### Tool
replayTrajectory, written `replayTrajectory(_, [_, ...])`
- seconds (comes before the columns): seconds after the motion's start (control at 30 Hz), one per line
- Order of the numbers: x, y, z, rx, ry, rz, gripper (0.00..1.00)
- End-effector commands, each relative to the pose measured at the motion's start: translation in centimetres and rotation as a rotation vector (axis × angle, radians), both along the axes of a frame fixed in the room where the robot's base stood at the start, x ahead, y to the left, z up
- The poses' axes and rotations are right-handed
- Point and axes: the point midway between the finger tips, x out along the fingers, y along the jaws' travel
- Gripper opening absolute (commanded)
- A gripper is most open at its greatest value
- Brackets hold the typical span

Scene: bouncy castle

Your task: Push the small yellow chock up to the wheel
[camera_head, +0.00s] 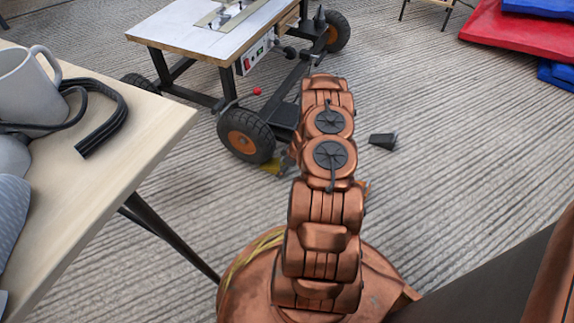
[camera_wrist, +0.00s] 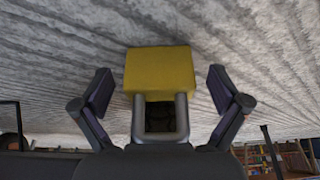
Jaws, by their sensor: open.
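The small yellow chock (camera_head: 270,164) lies on the ribbed floor at the foot of the cart's black wheel with an orange hub (camera_head: 246,135). My arm hides part of it in the head view, and I cannot tell whether it touches the wheel. In the wrist view the yellow chock (camera_wrist: 160,68) sits centred ahead, with a grey loop handle towards me. My gripper (camera_wrist: 160,74) is open, with one dark finger on each side of the chock and a gap at both sides. The gripper is mostly hidden behind my arm in the head view.
A dark chock (camera_head: 382,139) lies on the floor right of my arm. The wheeled cart with a white-topped table (camera_head: 205,30) stands ahead. A wooden table (camera_head: 150,135) with a mug (camera_head: 28,85) is at left. Red and blue mats (camera_head: 515,35) lie far right; floor between is clear.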

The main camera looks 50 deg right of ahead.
Motion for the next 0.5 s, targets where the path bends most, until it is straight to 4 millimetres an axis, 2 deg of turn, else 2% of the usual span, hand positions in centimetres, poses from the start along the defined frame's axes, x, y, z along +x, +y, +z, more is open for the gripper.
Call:
replayTrajectory(0.3, [0.22, 0.12, -0.32, 0.0, 0.0, 0.001, 0.97])
replayTrajectory(0.5, [0.22, 0.09, -0.31, -0.001, 0.0, 0.001, 0.76])
